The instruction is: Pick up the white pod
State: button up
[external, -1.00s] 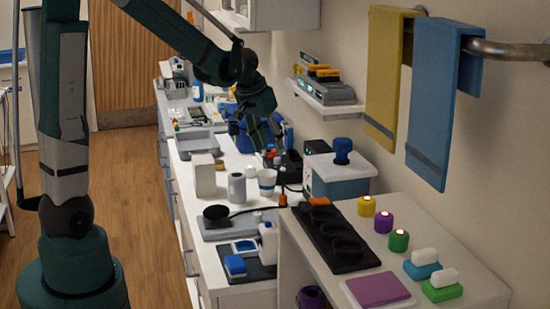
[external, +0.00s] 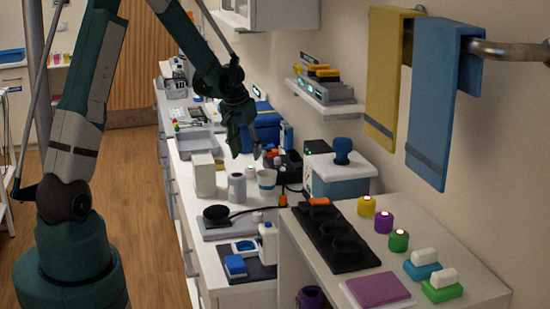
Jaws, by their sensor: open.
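My gripper (external: 246,153) hangs fingers down over the far part of the white counter (external: 222,153). It is open, and I see nothing between its fingers. A small white piece (external: 250,171) lies on the counter just below the gripper, left of a white cup (external: 267,183). Another small white piece (external: 257,217) stands nearer, behind a white bottle. Two white rounded blocks sit on a blue base (external: 422,271) and a green base (external: 441,291) at the right. I cannot tell which of these is the white pod.
A blue case (external: 263,122) and dark devices stand close to the gripper. A white box (external: 203,175), a grey canister (external: 236,188) and a black round-topped device (external: 217,214) stand in front. A shelf (external: 325,98) juts from the wall. Towels hang at right.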

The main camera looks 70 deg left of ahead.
aim_at(250, 168)
jog(key=shift+a+f, duration=0.1)
dwell(0.3)
jog(key=shift+x, duration=1.25)
jog(key=shift+f, duration=0.1)
jog(key=shift+x, duration=2.5)
jog(key=shift+a, duration=0.1)
jog(key=c, duration=0.9)
